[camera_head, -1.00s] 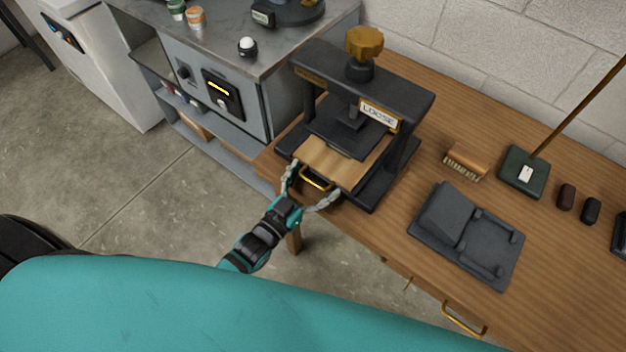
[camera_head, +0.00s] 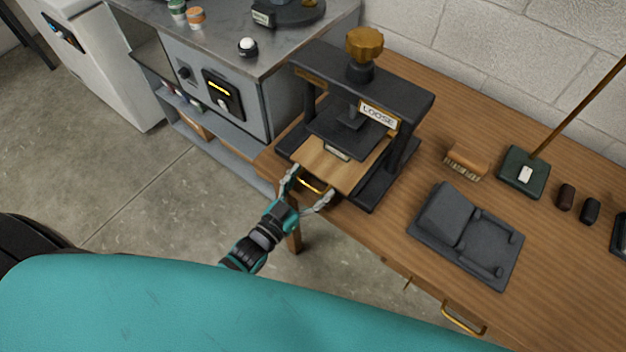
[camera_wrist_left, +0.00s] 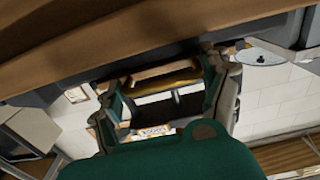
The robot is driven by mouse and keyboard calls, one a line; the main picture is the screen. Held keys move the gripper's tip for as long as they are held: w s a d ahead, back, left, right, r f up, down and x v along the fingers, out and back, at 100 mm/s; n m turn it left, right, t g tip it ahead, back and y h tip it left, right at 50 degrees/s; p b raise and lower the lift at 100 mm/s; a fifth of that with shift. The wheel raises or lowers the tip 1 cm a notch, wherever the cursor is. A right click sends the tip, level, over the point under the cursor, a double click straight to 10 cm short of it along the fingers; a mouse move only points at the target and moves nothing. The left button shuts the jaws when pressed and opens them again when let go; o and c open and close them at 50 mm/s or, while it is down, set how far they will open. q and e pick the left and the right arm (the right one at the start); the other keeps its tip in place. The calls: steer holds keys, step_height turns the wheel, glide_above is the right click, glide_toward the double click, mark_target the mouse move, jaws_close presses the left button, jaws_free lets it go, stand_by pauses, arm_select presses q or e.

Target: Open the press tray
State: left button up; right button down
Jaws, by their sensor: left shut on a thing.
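The press (camera_head: 405,88) is a dark frame with a brass knob (camera_head: 364,45) and a sign reading LOOSE (camera_head: 378,115). Its wooden press tray (camera_head: 345,168) sticks out of the front, partly under the dark pressing plate (camera_head: 350,128). A small pale label (camera_head: 337,152) shows on the tray near the plate. A brass handle (camera_head: 310,184) is on the tray's front. My left gripper (camera_head: 311,185) is at this handle, shut on it, with one finger on each side. In the left wrist view the yellow handle (camera_wrist_left: 168,86) lies between the fingers. My right gripper is not in view.
The press stands on a wooden bench (camera_head: 390,230). A grey cradle (camera_head: 468,235), a brush (camera_head: 466,160) and a green block (camera_head: 523,170) with a rod lie to the right. A grey cabinet (camera_head: 250,100) stands to the left. Open floor (camera_head: 160,200) lies in front.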

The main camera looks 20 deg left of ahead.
arm_select(q)
steer(key=p+v, duration=0.3)
steer(key=v, duration=1.5)
steer(key=o, duration=1.4)
steer(key=shift+o, duration=0.6)
steer(key=v, duration=1.2)
